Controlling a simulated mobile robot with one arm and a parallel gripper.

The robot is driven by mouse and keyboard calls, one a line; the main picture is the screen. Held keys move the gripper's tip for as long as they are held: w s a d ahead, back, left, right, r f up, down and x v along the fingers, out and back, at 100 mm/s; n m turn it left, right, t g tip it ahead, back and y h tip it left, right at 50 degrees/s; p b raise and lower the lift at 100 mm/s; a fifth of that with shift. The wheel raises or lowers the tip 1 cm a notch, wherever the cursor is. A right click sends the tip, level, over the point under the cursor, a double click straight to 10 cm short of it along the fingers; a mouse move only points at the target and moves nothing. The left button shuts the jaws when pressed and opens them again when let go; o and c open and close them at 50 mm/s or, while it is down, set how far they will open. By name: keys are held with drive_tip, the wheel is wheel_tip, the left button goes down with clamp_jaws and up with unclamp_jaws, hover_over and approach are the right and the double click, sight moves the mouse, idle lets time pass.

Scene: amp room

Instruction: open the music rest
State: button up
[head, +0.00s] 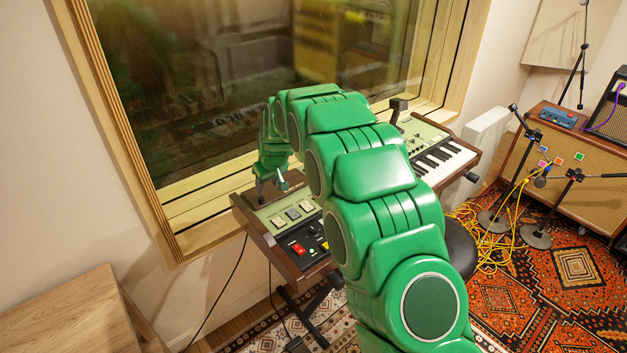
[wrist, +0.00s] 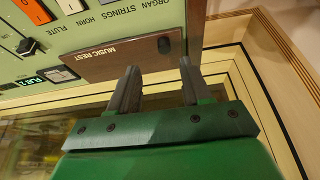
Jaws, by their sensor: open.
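The music rest (wrist: 125,55) is a brown wooden flap marked "MUSIC REST", lying flat in the green panel of the keyboard instrument (wrist: 85,37) in the wrist view. A small dark knob (wrist: 165,44) sits near its right end. My gripper (wrist: 159,66) is open and empty. In the head view my gripper (head: 271,186) is over the instrument's back left corner, and my green arm hides the instrument's middle.
The window (head: 240,80) and its wooden ledge (head: 205,205) stand close behind the instrument. In the wrist view, sliders and a "FLUTE 2" label (wrist: 58,75) are left of the flap. A wooden cabinet (head: 65,315) is at the front left. Microphone stands (head: 535,237) are at the right.

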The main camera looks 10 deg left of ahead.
drive_tip(key=s+d+r+m, duration=0.1)
drive_tip(key=s+d+r, duration=0.4)
drive_tip(key=d, duration=0.2)
drive_tip(key=s+d+r+m+g+h, duration=0.1)
drive_tip(key=s+d+r, duration=0.4)
drive_tip(key=d, duration=0.3)
drive_tip(key=shift+s+d+r, duration=0.15)
drive_tip(key=shift+d+r, duration=0.05)
drive_tip(key=shift+r, duration=0.1)
